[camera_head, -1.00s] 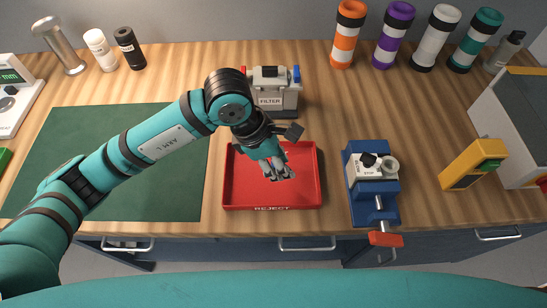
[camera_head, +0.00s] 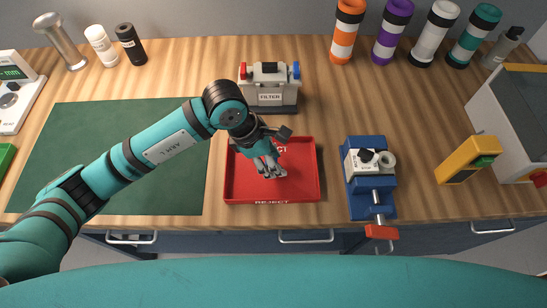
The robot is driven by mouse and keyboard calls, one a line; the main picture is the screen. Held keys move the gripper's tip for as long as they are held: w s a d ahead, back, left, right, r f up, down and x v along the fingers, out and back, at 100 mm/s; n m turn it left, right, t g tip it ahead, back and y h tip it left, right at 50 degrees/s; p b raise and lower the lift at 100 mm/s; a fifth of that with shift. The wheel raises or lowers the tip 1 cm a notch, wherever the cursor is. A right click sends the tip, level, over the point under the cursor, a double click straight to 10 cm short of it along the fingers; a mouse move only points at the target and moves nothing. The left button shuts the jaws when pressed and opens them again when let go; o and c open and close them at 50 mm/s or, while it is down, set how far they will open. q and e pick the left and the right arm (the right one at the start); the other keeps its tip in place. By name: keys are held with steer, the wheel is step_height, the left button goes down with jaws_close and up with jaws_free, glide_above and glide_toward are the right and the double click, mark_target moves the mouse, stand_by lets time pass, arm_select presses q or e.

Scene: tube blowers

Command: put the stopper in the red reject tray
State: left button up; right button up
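The red reject tray (camera_head: 312,172) lies on the bench in the middle and is marked REJECT on its front edge. My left gripper (camera_head: 270,170) points down over the tray, with its grey fingers above the tray floor. The fingers are small and close together, so I cannot tell whether they are open or shut, and no object shows between them. A white block (camera_head: 355,168) with a small black knob (camera_head: 366,155) and a round grey port sits in the blue vise (camera_head: 372,197) to the right. I cannot clearly identify the stopper. My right gripper is not in view.
A grey FILTER unit (camera_head: 270,88) stands behind the tray. A green mat (camera_head: 120,190) covers the left of the bench. A yellow device (camera_head: 468,160) and a grey-topped cabinet (camera_head: 520,110) stand at right. Orange, purple, white and teal cylinders line the back right.

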arm_select(q)
steer(key=shift+o, duration=0.8)
steer(key=shift+r+p, duration=0.25)
steer(key=shift+p, duration=0.05)
steer(key=b+v, duration=0.2)
steer(key=v, duration=0.9)
steer(key=shift+a+r, duration=0.25)
steer(key=shift+r, duration=0.1)
steer(key=shift+s+f, duration=0.1)
steer(key=shift+s, duration=0.05)
